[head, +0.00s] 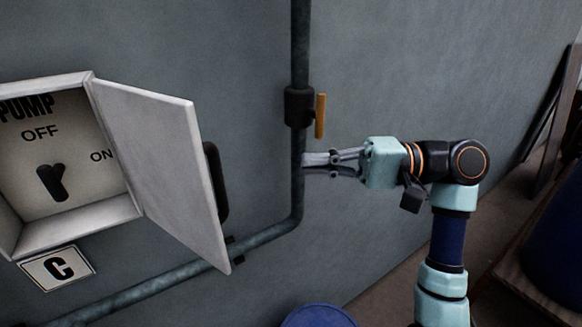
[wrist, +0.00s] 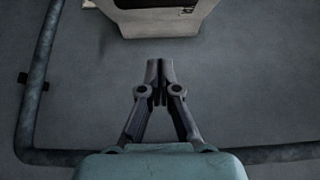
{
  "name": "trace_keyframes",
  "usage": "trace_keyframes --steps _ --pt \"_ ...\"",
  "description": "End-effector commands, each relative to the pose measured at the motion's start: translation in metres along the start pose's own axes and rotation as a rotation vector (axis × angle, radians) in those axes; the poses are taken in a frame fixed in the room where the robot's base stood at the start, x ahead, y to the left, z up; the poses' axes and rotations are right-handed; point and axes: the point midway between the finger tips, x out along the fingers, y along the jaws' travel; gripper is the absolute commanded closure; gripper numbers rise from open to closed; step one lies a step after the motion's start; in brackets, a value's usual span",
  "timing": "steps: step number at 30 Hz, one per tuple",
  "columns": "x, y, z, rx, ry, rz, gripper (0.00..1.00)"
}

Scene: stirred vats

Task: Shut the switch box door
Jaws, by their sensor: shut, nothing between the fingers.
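The switch box (head: 70,238) is on the wall at the left of the head view, with a dark switch (head: 51,184) inside between OFF and ON lettering. Its pale door (head: 165,165) stands open, hinged on the box's right side and swung out to the right. A black handle (head: 217,182) shows past the door's far edge. My gripper (head: 306,164) is to the right of the door, apart from it, with its fingers shut and pointing left. In the wrist view the shut fingers (wrist: 158,62) point toward a pale box part (wrist: 165,27), cut off by the top edge.
A vertical pipe (head: 299,50) with a black valve and orange lever (head: 320,115) runs behind my gripper and bends left below the door. Blue drums stand at the bottom (head: 318,317) and right (head: 558,240).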

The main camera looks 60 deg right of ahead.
Motion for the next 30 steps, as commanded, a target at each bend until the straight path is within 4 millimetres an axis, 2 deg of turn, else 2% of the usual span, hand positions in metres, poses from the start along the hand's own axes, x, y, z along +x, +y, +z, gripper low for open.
trace_keyframes --steps 3,10,12,18,30 --pt "0.028 -0.003 0.001 0.0 -0.004 0.0 1.0" --pt "0.077 -0.002 0.001 -0.001 -0.004 0.0 1.0" --pt "0.086 -0.002 0.009 -0.003 -0.002 0.001 1.0" --pt "0.102 -0.001 0.025 -0.002 0.0 0.001 1.0" --pt "0.104 0.0 0.029 -0.002 0.001 0.001 1.0"
